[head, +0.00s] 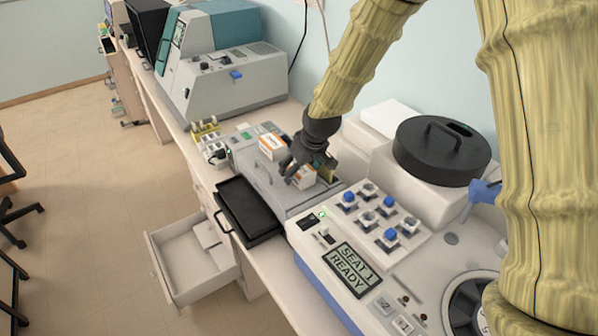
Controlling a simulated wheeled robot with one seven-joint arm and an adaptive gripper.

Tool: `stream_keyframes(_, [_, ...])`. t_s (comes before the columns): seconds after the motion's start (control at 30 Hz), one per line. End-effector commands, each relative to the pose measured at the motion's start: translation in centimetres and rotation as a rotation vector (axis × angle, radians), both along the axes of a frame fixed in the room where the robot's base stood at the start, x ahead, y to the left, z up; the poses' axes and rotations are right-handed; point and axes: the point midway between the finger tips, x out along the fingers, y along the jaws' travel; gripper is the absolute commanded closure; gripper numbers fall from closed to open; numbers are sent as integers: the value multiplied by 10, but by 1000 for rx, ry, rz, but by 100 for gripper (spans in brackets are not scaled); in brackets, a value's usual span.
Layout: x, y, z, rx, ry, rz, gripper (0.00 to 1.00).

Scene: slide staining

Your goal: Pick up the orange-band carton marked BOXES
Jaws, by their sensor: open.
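Two small white cartons with orange bands sit on the grey machine (262,182) on the bench. One orange-band carton (272,146) stands just left of my gripper. The other orange-band carton (302,179) is directly below my gripper and partly hidden by its fingers. The print on both is too small to read, so I cannot tell which is marked BOXES. My gripper (302,167) is open and points down, with its dark fingers at the nearer carton. I cannot tell whether they touch it.
A black tray (248,212) sits at the bench front, above an open drawer (192,262). A console reading SEAT 1 READY (352,268) with blue-capped and grey-capped items stands at right. A round black lid (441,150) is behind it. A rack (206,138) is at left.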

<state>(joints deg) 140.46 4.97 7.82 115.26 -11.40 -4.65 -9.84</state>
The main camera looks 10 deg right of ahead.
Motion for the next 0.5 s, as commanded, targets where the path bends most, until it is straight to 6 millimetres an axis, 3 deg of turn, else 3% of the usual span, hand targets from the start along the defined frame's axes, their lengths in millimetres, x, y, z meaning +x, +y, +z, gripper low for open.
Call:
stream_keyframes(0.17, [0, 0, 0, 0, 0, 0, 28])
stream_keyframes(0.4, [0, 0, 0, 0, 0, 0, 71])
stream_keyframes(0.5, [0, 0, 0, 0, 0, 0, 75])
